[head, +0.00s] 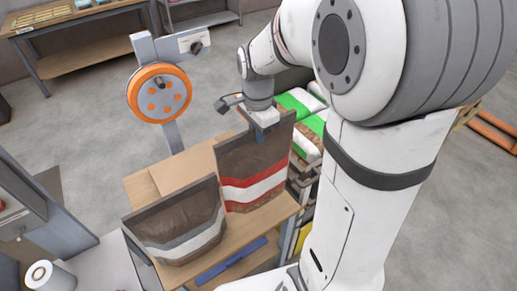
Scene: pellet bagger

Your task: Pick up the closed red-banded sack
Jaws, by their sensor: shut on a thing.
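The red-banded sack (240,170) is brown with a red band and a white band across its front. It stands upright on a wooden-topped stand (146,190), and its top edge looks flat and closed. My gripper (264,118) is above it, shut on its top edge near the right end. The fingertips are small and partly hidden in this view. I cannot tell whether the sack's base touches the stand.
A grey-and-white-banded sack (178,222) stands close at the front left. Green-and-white sacks (303,102) are stacked behind my gripper. A post with an orange wheel (160,93) rises behind the stand. A workbench (95,55) is at the back left.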

